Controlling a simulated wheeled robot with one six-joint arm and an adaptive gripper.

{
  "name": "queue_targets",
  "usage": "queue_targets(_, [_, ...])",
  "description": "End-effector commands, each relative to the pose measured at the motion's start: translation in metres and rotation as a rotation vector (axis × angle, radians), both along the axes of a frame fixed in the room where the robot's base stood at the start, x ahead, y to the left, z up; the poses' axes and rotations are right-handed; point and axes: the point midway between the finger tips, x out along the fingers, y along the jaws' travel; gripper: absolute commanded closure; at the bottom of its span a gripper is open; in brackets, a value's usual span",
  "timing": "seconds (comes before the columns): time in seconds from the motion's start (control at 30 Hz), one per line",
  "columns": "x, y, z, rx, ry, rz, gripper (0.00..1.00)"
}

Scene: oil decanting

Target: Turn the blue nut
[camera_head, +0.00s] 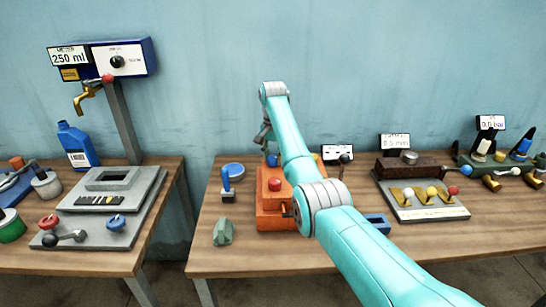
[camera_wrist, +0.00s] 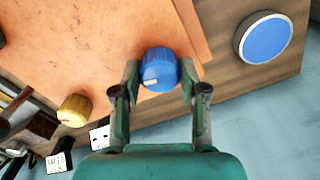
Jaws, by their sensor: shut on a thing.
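The blue nut (camera_wrist: 159,68) is a ribbed blue knob with a pale mark, on the orange block. In the wrist view it sits between the two fingers of my gripper (camera_wrist: 160,82), which are shut on its sides. In the head view the blue nut (camera_head: 272,160) shows small beside my arm, near the back of the orange block (camera_head: 270,212). My gripper (camera_head: 264,138) is above it there, partly hidden by my arm.
A round blue-topped dish (camera_wrist: 264,38) lies near the block. A yellow knob (camera_wrist: 75,110) is on the block's other side. A blue-handled stamp-like tool (camera_head: 227,183) and a green piece (camera_head: 223,232) stand left of the block. Bare wood lies at the table's front.

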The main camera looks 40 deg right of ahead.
Motion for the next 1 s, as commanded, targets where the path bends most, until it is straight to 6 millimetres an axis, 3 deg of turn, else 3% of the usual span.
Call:
queue_targets(0.4, [-0.0003,0.0003,-0.0007,0.000,0.001,-0.215,0.92])
queue_targets(1.0, [-0.0002,0.0004,-0.0007,0.000,0.001,-0.256,0.92])
